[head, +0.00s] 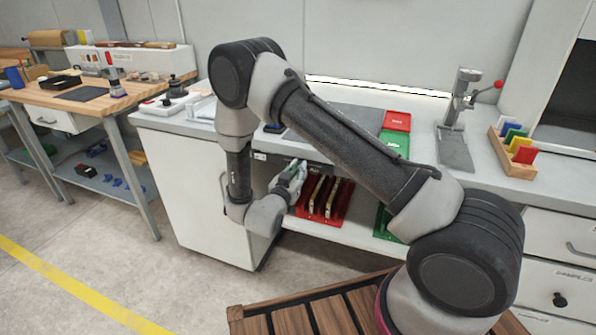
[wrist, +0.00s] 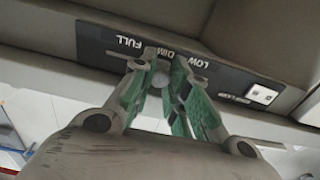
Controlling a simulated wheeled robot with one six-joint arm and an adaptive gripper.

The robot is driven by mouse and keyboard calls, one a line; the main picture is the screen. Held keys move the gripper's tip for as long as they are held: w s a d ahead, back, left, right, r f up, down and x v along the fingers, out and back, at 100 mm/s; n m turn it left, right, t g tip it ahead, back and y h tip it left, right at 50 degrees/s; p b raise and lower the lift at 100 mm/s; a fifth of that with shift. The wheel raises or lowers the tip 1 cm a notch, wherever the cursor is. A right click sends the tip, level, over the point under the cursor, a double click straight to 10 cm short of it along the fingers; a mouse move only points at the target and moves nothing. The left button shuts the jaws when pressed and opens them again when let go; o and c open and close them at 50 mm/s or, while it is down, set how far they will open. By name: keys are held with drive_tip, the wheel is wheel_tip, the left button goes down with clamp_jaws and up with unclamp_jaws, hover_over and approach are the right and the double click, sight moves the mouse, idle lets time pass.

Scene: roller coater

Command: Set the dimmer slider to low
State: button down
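The dark control strip (wrist: 232,82) runs under the bench edge. In the wrist view its lettering is upside down, with FULL at the left, then DIM, then LOW to the right. The dimmer slider (wrist: 160,77), a small pale knob, shows between the narrowly spaced fingers. The fingers appear shut on it, partly hiding it. In the head view my gripper (head: 297,170) is at the strip (head: 275,157) below the bench top.
A white rocker switch (wrist: 262,94) sits on the same strip, right of my gripper. A red rack (head: 325,198) with boards stands on the shelf below. A press with a red-knobbed lever (head: 457,125) and a wooden holder with coloured cards (head: 513,153) stand on the bench.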

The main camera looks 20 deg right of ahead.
sight(285, 159)
drive_tip(key=shift+w+a, duration=0.65)
drive_tip(key=shift+a, duration=0.2)
drive_tip(key=shift+w+a, duration=0.6)
drive_tip(key=shift+a, duration=0.3)
drive_tip(key=shift+w+a, duration=0.65)
drive_tip(key=shift+a, duration=0.2)
drive_tip(key=c, duration=1.4)
unclamp_jaws()
drive_tip(key=shift+a, duration=0.1)
drive_tip(key=shift+o, duration=0.4)
drive_tip(key=v, duration=1.2)
